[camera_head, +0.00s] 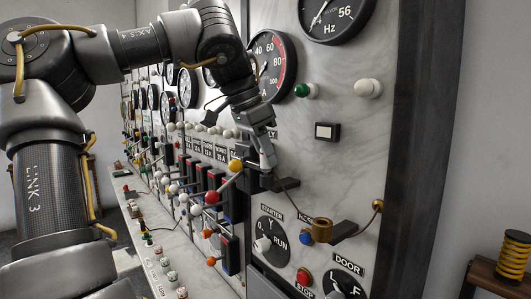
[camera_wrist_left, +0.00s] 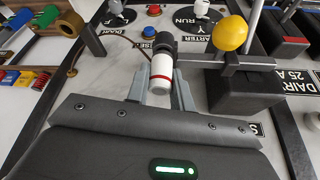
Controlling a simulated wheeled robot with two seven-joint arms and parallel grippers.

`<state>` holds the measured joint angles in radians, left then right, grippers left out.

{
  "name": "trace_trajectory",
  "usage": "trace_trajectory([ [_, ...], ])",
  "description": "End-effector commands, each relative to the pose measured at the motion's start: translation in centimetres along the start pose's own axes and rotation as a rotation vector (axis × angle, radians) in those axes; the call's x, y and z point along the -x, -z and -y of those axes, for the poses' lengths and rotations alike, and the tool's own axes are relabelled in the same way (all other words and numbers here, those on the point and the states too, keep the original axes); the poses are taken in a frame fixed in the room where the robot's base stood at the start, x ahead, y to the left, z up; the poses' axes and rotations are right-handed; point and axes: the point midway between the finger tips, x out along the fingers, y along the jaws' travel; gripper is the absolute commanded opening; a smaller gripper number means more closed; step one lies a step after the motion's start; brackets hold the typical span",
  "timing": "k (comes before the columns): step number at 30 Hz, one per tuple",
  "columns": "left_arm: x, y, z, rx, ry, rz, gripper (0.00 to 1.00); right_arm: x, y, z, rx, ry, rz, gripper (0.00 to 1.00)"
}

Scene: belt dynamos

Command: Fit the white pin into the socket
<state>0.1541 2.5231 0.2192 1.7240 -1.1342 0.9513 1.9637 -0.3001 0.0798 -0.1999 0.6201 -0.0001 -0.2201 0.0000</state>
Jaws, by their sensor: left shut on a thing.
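The white pin (camera_wrist_left: 160,75) shows in the left wrist view as a short white cylinder with a red band. My left gripper (camera_wrist_left: 160,92) is shut on it, with one finger on each side. A black round part lies at the pin's far end; I cannot tell whether it belongs to the pin or is the socket. In the head view my left gripper (camera_head: 267,160) is close to the marble panel, and the pin is not clear there. A brass-coloured ring (camera_head: 321,230) sits on the panel below and right of the gripper. My right gripper is not in view.
The yellow-knobbed lever (camera_head: 235,165) stands close beside the gripper; its knob (camera_wrist_left: 230,33) is also in the wrist view. The red-knobbed lever (camera_head: 212,197), starter dial (camera_head: 271,241) and blue button (camera_head: 304,217) are near. Gauges (camera_head: 272,65) stand above.

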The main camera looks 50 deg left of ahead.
Motion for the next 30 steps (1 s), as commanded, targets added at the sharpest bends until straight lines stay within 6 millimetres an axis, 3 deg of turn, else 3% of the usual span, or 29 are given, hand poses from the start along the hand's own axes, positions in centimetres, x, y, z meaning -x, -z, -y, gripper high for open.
trace_trajectory([
  [30,1.9,0.8,0.0,0.0,-0.001,0.002,0.0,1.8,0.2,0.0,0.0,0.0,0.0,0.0],
])
